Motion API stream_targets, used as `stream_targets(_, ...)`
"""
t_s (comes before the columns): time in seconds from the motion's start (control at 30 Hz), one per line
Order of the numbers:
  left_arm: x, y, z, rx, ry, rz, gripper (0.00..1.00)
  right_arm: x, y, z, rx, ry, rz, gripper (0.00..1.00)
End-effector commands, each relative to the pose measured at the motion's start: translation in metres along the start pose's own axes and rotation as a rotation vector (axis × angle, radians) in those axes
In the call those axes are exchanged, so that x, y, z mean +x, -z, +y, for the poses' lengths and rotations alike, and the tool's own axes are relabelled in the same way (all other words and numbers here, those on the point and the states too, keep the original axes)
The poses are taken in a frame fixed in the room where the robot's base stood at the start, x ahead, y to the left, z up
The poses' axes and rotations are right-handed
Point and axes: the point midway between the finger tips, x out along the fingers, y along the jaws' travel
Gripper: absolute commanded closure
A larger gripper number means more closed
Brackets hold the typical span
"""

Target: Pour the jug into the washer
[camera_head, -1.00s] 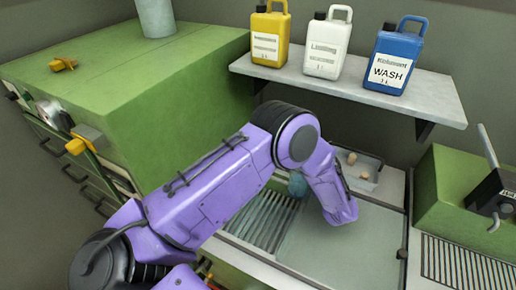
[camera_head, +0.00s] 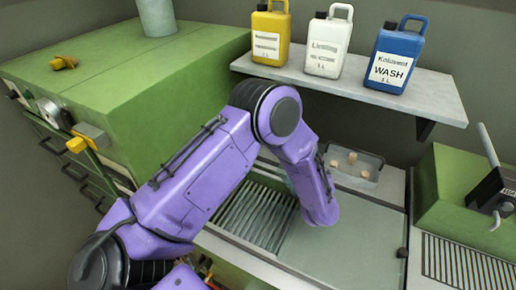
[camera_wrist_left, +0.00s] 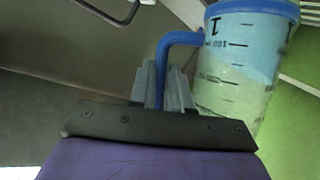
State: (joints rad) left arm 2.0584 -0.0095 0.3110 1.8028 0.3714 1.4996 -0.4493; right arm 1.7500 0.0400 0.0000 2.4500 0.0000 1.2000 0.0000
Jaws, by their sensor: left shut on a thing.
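The jug (camera_wrist_left: 240,65) is a clear measuring jug with dark scale marks, a blue rim and a blue handle (camera_wrist_left: 172,50). It shows in the left wrist view at the upper right. My left gripper (camera_wrist_left: 163,85) is shut on its handle. In the head view the purple left arm hides this gripper and most or all of the jug. The likely washer is the green-sided unit with a pale metal top (camera_head: 345,250) and a slatted grate (camera_head: 255,212); the arm hangs over it. I cannot tell the liquid level. My right gripper is not in view.
A small tray (camera_head: 369,182) with a few corks stands behind the metal top. A shelf (camera_head: 430,103) above holds yellow (camera_head: 270,35), white (camera_head: 328,42) and blue (camera_head: 396,55) canisters. A large green cabinet (camera_head: 110,85) stands left, a green machine (camera_head: 450,185) right.

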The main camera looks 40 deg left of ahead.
Motion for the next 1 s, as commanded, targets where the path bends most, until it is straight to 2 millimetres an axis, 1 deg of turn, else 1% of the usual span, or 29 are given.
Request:
stream_targets(0.03,0.0,0.0,-0.003,-0.021,-0.007,0.005,1.0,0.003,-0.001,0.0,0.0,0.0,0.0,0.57)
stream_targets(0.4,-0.008,0.01,-0.02,-0.191,-0.078,0.039,1.0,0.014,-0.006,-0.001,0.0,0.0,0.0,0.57)
stream_targets(0.8,-0.013,0.016,-0.03,-0.373,-0.154,0.076,1.0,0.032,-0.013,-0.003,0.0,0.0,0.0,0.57)
stream_targets(1.0,-0.014,0.019,-0.032,-0.423,-0.174,0.085,1.0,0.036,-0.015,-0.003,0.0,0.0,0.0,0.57)
